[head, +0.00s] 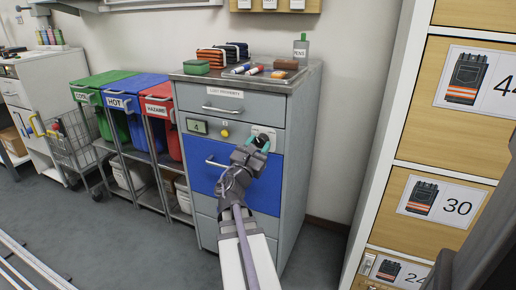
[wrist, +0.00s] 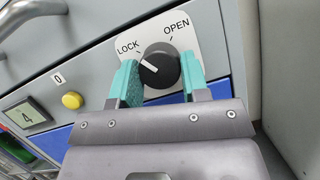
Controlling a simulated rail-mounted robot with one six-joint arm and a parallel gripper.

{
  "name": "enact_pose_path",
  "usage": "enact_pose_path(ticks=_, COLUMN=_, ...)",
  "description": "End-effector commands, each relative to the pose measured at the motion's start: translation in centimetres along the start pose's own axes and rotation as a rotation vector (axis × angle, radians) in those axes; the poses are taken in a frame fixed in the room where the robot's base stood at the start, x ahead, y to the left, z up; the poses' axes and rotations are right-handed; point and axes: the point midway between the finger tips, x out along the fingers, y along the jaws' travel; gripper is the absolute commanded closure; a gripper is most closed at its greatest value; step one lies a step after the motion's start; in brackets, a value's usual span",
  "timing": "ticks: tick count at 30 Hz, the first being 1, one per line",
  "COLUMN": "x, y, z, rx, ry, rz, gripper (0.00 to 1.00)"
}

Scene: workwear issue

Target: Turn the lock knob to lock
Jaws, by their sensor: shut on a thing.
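The black round lock knob (wrist: 161,65) sits on a white plate (wrist: 205,28) marked LOCK at upper left and OPEN at upper right. Its white pointer line is turned up and left, toward the LOCK word. My gripper (wrist: 158,78) has its two teal fingers on either side of the knob, shut on it. In the head view, my gripper (head: 257,150) reaches the front of the grey cabinet (head: 299,130), just below the dark knob (head: 262,140). The fingers partly hide the plate's lower part.
A yellow button (wrist: 72,100) and a small display reading 4 (wrist: 28,113) are left of the knob. A blue drawer (head: 208,180) with a handle is below. Green, blue and red bins (head: 159,112) stand left of the cabinet. Numbered lockers (head: 442,148) stand right.

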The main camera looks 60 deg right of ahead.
Motion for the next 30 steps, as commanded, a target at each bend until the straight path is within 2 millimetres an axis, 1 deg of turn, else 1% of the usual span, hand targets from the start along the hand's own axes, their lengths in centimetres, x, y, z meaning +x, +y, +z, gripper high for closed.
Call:
enact_pose_path(ticks=6, x=0.05, y=-0.07, z=0.04, rx=-0.127, ry=-0.002, rz=0.052, gripper=0.82)
enact_pose_path(ticks=12, x=0.08, y=-0.11, z=0.02, rx=-0.195, ry=-0.003, rz=0.08, gripper=0.82)
enact_pose_path(ticks=29, x=0.04, y=-0.11, z=-0.03, rx=-0.224, ry=-0.002, rz=0.093, gripper=0.82)
enact_pose_path(ticks=30, x=0.04, y=-0.11, z=-0.04, rx=-0.223, ry=-0.002, rz=0.093, gripper=0.55)
